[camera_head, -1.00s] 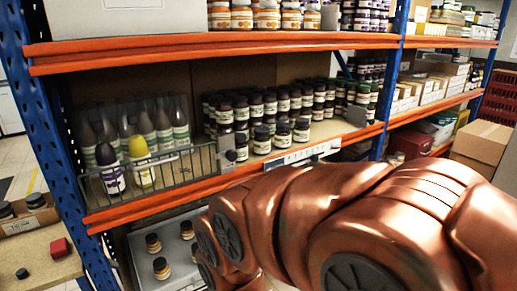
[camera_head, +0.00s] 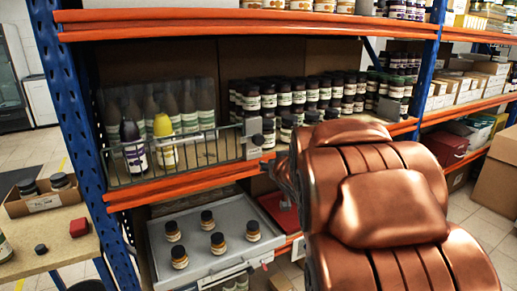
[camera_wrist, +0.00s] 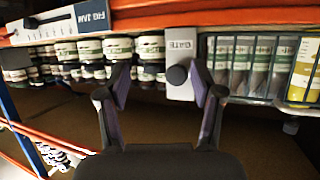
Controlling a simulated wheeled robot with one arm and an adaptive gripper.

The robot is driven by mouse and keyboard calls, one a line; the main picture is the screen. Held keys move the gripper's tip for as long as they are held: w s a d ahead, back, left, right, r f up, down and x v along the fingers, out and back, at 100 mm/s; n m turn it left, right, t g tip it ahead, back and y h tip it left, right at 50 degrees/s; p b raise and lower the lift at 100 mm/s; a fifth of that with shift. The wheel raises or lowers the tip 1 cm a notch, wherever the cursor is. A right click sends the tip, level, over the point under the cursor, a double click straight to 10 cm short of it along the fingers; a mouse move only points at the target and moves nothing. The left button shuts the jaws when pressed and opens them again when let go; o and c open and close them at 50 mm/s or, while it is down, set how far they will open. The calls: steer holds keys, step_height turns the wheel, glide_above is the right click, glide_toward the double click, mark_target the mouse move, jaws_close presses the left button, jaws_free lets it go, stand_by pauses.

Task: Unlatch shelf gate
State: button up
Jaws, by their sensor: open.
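The wire shelf gate (camera_head: 205,150) stands closed across the front of the left middle-shelf bay, with tall bottles behind it. Its grey latch plate (camera_head: 252,130) with a dark round knob (camera_head: 258,140) is at the gate's right end. In the wrist view, which looks upside down, the plate (camera_wrist: 181,48) reads "GATE" and the knob (camera_wrist: 177,75) shows near the fingertips. My gripper (camera_wrist: 163,80) is open and empty, its two fingers to either side of the knob in the picture; contact cannot be told. In the head view my copper arm hides most of the gripper.
Rows of dark jars (camera_head: 300,95) stand right of the latch. Orange shelf beams (camera_head: 185,187) run above and below. A grey tray (camera_head: 205,245) with several small jars sits on the lower shelf. A blue upright (camera_head: 75,115) is at left.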

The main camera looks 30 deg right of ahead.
mark_target(260, 141)
steer(key=shift+w+d+r+n+t+y+b, duration=0.35)
steer(key=shift+w+t+y, duration=0.45)
steer(key=shift+w, duration=1.25)
steer(key=shift+w+d+r+n+t+y+b, duration=0.2)
steer(key=shift+w+d+r+t+y+b, duration=0.55)
steer(key=shift+w, duration=1.35)
steer(key=shift+w+d+r+n+t+y+b, duration=0.15)
steer(key=shift+w+n+t+y, duration=0.15)
steer(key=shift+w+t, duration=1.3)
steer(key=shift+w+g, duration=0.45)
steer(key=shift+a, duration=0.1)
steer(key=c, duration=1.1)
steer(key=shift+c, duration=0.2)
